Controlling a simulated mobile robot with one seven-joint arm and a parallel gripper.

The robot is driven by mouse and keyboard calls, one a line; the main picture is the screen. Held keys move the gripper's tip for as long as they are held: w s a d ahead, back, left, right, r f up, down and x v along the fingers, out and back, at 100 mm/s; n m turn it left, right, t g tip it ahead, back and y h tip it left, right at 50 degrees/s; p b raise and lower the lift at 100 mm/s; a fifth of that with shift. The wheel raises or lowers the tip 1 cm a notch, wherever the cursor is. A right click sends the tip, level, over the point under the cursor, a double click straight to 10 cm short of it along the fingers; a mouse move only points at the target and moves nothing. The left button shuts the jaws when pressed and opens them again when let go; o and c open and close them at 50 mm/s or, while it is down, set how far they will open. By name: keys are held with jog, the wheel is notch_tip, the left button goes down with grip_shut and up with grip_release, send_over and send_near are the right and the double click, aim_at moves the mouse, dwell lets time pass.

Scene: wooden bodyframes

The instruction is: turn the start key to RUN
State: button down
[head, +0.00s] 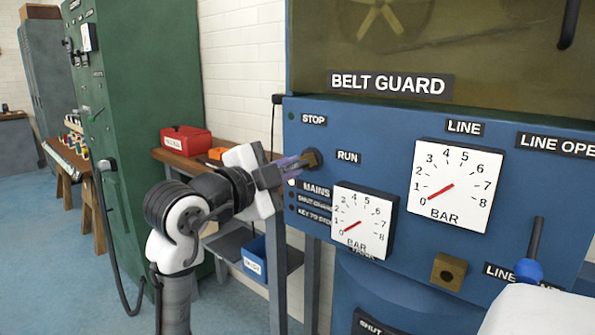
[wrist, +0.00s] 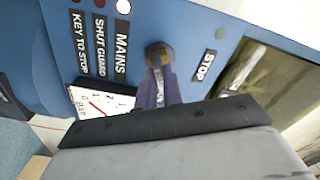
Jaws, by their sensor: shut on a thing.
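The MAINS lamp (wrist: 123,7) is lit white; two lamps beside it look dark red. Two gauges (head: 361,222) (head: 454,186) stick out from the panel right of my gripper. A lever with a blue knob (head: 529,270) is at lower right. A bench with a red box (head: 186,140) stands behind my arm.

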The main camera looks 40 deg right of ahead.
jog(key=m+b, duration=0.1)
jog(key=m, duration=0.2)
jog(key=shift+f+b, duration=0.15)
jog(key=shift+b, duration=0.2)
jog(key=c, duration=1.5)
grip_release()
jog(key=shift+o, duration=0.2)
